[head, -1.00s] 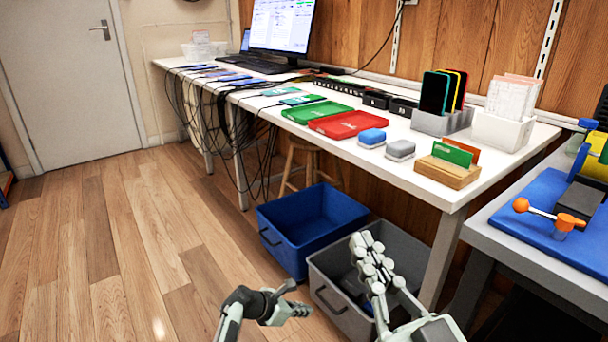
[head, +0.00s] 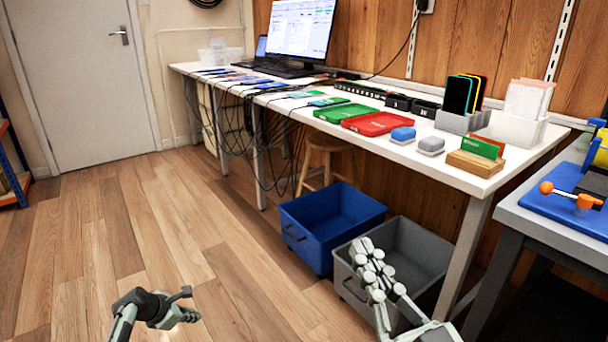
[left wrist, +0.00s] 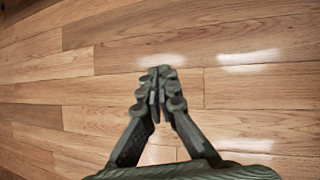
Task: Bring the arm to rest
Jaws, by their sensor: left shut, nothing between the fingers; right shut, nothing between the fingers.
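My left gripper (head: 188,306) is low at the bottom left of the head view, over the bare wood floor. In the left wrist view its fingers (left wrist: 160,88) are closed together with only floor beyond them. My right gripper (head: 365,250) is at the bottom centre right, its fingers pointing up in the picture. It is shut and empty, and it covers part of the grey bin. Both grippers are apart from the table and its contents.
A white table (head: 455,176) holds phones, a green tray (head: 345,113), a red tray (head: 378,124) and a monitor (head: 300,28). A blue bin (head: 318,238) and a grey bin (head: 425,262) stand on the floor below. Cables hang from the table. The floor at left is clear.

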